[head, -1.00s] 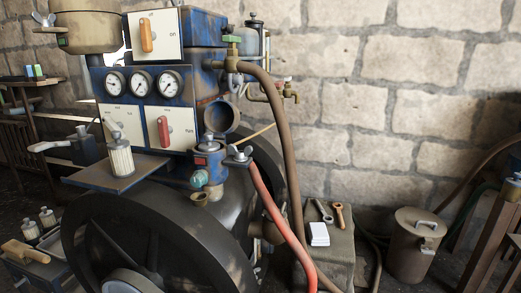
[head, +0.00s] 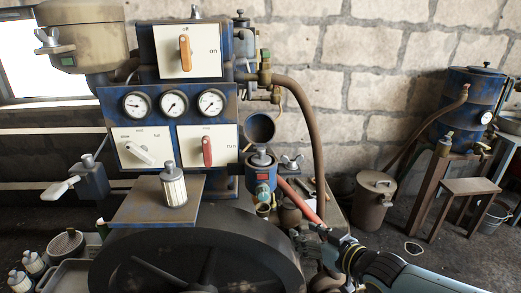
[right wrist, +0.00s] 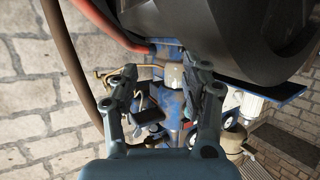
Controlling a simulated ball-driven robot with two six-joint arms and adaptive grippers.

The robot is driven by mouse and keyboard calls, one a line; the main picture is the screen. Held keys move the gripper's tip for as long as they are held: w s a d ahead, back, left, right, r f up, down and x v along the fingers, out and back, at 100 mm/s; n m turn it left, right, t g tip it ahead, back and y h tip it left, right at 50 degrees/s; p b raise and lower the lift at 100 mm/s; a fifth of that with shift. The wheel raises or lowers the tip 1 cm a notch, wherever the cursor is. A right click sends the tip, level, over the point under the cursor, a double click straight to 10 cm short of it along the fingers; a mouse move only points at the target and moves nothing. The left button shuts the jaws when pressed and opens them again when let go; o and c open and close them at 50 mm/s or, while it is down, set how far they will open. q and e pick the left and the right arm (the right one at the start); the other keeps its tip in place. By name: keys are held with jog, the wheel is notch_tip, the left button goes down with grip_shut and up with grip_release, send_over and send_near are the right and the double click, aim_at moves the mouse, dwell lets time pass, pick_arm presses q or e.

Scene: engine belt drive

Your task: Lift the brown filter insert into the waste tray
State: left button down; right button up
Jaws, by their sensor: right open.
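A cream ribbed filter insert with a grey top (head: 173,186) stands upright on the small ledge (head: 140,212) of the blue engine. I cannot surely make out a brown insert; a round brownish object (head: 68,243) lies low at the left, beside a grey tray (head: 68,276) that may be the waste tray. My right gripper (head: 316,236) is low at the right of the engine, apart from the ledge and the filter. It is open and empty in the right wrist view (right wrist: 165,80), with engine parts beyond its fingers. My left gripper is out of view.
A black flywheel (head: 195,255) fills the lower front. A red hose (head: 300,196) and a brown hose (head: 312,125) run close to my right gripper. A blue cup-shaped housing (head: 262,172) sits right of the ledge. Two cream filters (head: 32,262) (head: 18,281) stand at far left.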

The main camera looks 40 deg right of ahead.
aim_at(264, 154)
jog(key=w+a+r+t+y+p, duration=0.1)
jog(key=w+r+t, duration=0.1)
jog(key=r, duration=0.6)
jog(key=w+a+r+t+y+p, duration=0.1)
jog(key=w+r+t, duration=0.15)
jog(key=r, duration=0.65)
jog(key=shift+n+g, duration=0.35)
jog(key=shift+n, duration=0.05)
jog(key=w+b, duration=0.3)
jog(key=b, duration=0.2)
jog(key=w+b, duration=0.4)
jog(key=b, duration=0.2)
jog(key=w+a+b, duration=0.1)
jog(key=w+b, duration=0.2)
jog(key=b, duration=0.2)
jog(key=shift+w+b, duration=0.2)
jog(key=shift+b, duration=0.1)
jog(key=shift+w+r, duration=0.15)
jog(key=shift+w, duration=0.15)
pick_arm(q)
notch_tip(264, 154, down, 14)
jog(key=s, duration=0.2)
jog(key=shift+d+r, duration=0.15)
pick_arm(e)
jog(key=shift+r, duration=0.1)
jog(key=shift+c, duration=0.2)
grip_shut()
